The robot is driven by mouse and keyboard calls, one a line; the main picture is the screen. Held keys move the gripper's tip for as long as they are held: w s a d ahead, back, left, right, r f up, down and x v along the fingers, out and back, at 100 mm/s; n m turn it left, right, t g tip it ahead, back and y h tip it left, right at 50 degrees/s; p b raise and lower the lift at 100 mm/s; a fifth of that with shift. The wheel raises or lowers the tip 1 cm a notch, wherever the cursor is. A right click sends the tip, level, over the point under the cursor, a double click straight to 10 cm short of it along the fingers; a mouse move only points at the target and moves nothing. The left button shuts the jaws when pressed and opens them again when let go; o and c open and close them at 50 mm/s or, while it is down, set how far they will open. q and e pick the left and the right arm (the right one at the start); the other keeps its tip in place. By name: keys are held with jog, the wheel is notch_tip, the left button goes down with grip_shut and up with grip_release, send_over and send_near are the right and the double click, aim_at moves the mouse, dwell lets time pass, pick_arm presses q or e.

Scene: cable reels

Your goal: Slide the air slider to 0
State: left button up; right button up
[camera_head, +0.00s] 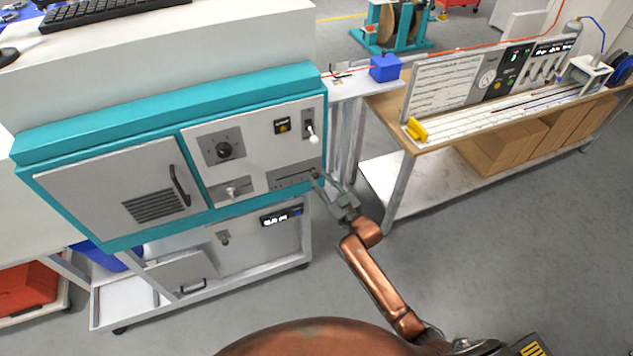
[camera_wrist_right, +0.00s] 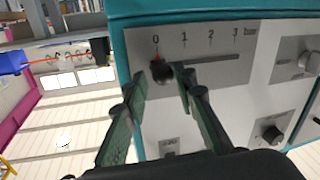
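The air slider (camera_wrist_right: 162,72) is a dark knob on a straight horizontal slot in a grey plate (camera_wrist_right: 210,45) marked 0, 1, 2, 3 bar. In the right wrist view the knob sits at the left end of the slot, under the 0 and by a small red mark. My right gripper (camera_wrist_right: 158,82) is open, with one finger on each side of the knob; the right finger looks very close to it, but contact is unclear. In the head view my right gripper (camera_head: 317,178) is at the right end of the slider plate (camera_head: 290,177). My left gripper is out of view.
The teal-framed cabinet (camera_head: 200,88) carries a rotary knob (camera_head: 223,150), a toggle lever (camera_head: 312,133) and a door handle (camera_head: 180,185). A workbench (camera_head: 450,135) with a display board stands to the right. The grey floor in front is open.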

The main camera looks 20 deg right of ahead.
jog(key=o, duration=0.3)
jog(key=shift+d, duration=0.1)
jog(key=v, duration=1.2)
jog(key=s+d+f+m+g+h, duration=0.1)
jog(key=s+d+f+g, duration=0.1)
jog(key=f, duration=0.8)
jog(key=s+d+f+m+g+h, duration=0.1)
jog(key=d+f+h, duration=0.15)
jog(key=f, duration=0.75)
jog(key=s+d+f+m+g+h, duration=0.1)
jog(key=s+d+f+g, duration=0.1)
jog(key=s+f, duration=0.6)
jog(key=s+d+f+g, duration=0.2)
jog(key=s+f+g, duration=0.15)
jog(key=f, duration=0.85)
jog(key=s+f+g, duration=0.2)
jog(key=s+f, duration=0.5)
jog(key=s, duration=0.7)
jog(key=s+f+m+g+h, duration=0.1)
jog(key=s+f+g, duration=0.2)
jog(key=s+f, duration=0.4)
jog(key=s+f+g, duration=0.3)
jog(key=s+f, duration=0.5)
jog(key=s, duration=1.3)
jog(key=shift+d, duration=0.35)
